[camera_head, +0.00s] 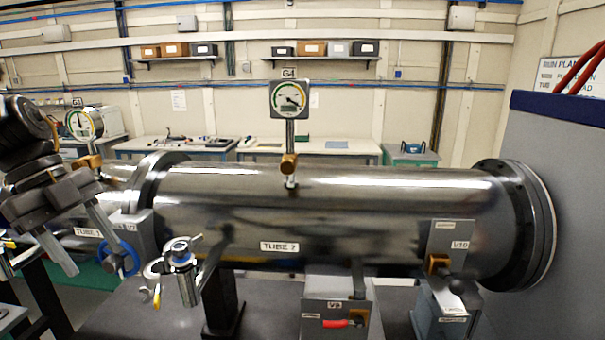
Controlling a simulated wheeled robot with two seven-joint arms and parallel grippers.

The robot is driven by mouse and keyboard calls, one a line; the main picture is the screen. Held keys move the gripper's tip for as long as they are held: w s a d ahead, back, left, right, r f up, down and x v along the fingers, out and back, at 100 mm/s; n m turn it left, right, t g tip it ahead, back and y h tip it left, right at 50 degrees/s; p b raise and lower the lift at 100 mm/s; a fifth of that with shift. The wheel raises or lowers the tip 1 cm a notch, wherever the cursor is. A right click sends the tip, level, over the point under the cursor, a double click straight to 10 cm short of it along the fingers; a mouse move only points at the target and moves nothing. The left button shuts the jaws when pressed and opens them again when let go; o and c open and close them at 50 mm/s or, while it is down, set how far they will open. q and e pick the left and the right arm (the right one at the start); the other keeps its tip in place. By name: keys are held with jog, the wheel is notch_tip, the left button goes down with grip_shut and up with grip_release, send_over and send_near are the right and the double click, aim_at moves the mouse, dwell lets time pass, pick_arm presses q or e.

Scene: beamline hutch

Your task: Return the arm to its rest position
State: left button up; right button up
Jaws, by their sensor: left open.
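My left arm (25,135) comes in from the left edge, dark and jointed. Its gripper (95,255) points down with two grey fingers spread apart and nothing between them. The gripper is in front of the left end of the tube assembly, close to the blue handwheel (121,258) in the picture. I cannot tell how far apart they are in depth. My right gripper is not in view.
A small metal valve (181,255) sits in front. A box with a red handle (343,324) is below. A grey cabinet (565,200) blocks the right.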

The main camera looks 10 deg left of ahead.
pick_arm(q)
jog(key=w+a+f+n+t, duration=0.15)
jog(key=f+t, duration=0.25)
jog(key=f, duration=0.6)
jog(key=w+a+f+n+t, duration=0.1)
jog(key=w+f+n+t, duration=0.15)
jog(key=f, duration=0.85)
jog(key=w+a+f+n+t, duration=0.1)
jog(key=f+n+t, duration=0.3)
jog(key=f, duration=0.6)
jog(key=s+d+f+n+y, duration=0.5)
jog(key=s+f+n, duration=0.2)
jog(key=s+f, duration=0.3)
jog(key=s+d+f+n+g, duration=0.4)
jog(key=s+d+f+g, duration=0.25)
jog(key=s+d, duration=0.4)
notch_tip(320, 180, down, 29)
jog(key=s+g+b, duration=0.2)
jog(key=b, duration=0.2)
jog(key=s+a+f+b, duration=0.3)
jog(key=s+f, duration=1.3)
jog(key=f, duration=0.3)
jog(key=shift+s+f+m+g, duration=0.3)
jog(key=shift+s+g, duration=0.05)
jog(key=shift+g, duration=0.05)
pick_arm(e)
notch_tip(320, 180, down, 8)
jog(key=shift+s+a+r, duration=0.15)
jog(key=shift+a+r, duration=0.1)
